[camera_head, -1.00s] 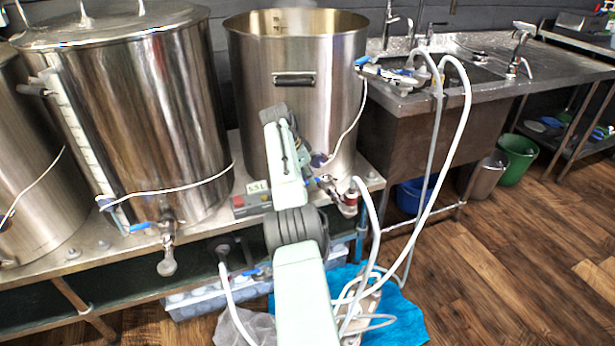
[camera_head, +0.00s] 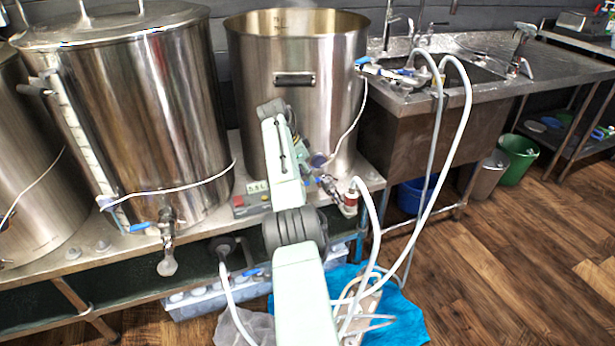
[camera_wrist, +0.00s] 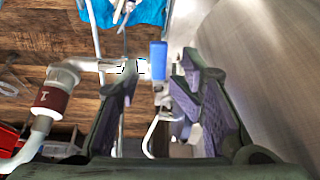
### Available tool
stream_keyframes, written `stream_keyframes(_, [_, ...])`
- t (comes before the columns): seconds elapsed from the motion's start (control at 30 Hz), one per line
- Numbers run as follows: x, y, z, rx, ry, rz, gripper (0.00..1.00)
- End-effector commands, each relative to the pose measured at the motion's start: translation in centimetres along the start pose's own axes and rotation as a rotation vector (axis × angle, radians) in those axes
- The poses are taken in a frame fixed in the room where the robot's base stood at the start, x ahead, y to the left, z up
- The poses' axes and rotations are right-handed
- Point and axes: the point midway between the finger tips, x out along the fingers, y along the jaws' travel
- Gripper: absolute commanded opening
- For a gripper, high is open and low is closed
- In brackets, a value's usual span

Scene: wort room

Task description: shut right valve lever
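The right kettle's valve (camera_head: 347,196) sits low on the front of the open steel kettle (camera_head: 330,100), with a white hose joined to it. In the wrist view the valve's metal pipe and red-banded fitting (camera_wrist: 50,100) show at left. A blue lever handle (camera_wrist: 158,60) stands upright in the picture, between the finger ends of my gripper (camera_wrist: 159,70). My gripper is open, one finger on each side of the lever, with a visible gap. Whether either finger touches the lever cannot be told. In the head view my arm hides part of the valve area.
The kettle's steel wall fills the right of the wrist view, close to my right finger. A lidded kettle (camera_head: 125,100) with its own valve (camera_head: 167,240) stands at left. White hoses (camera_head: 452,130) loop at right toward the sink (camera_head: 455,65).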

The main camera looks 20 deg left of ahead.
Motion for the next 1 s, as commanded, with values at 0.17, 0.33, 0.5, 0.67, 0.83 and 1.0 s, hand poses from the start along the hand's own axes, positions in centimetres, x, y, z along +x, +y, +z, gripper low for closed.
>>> stream_keyframes(0.17, [-3.0, -0.1, 0.0, 0.0, 0.0, -0.002, 0.35])
stream_keyframes(0.33, [-5.1, 0.0, 0.1, 0.0, -0.001, 0.001, 0.35])
stream_keyframes(0.5, [-6.2, 0.1, 0.1, 0.0, -0.002, 0.002, 0.35])
stream_keyframes(0.67, [-6.4, 0.1, 0.1, 0.0, -0.002, 0.003, 0.35])
stream_keyframes(0.83, [-6.3, 0.1, 0.1, -0.001, -0.002, 0.002, 0.32])
stream_keyframes(1.0, [-4.8, -1.6, 0.4, -0.004, 0.032, -0.098, 0.2])
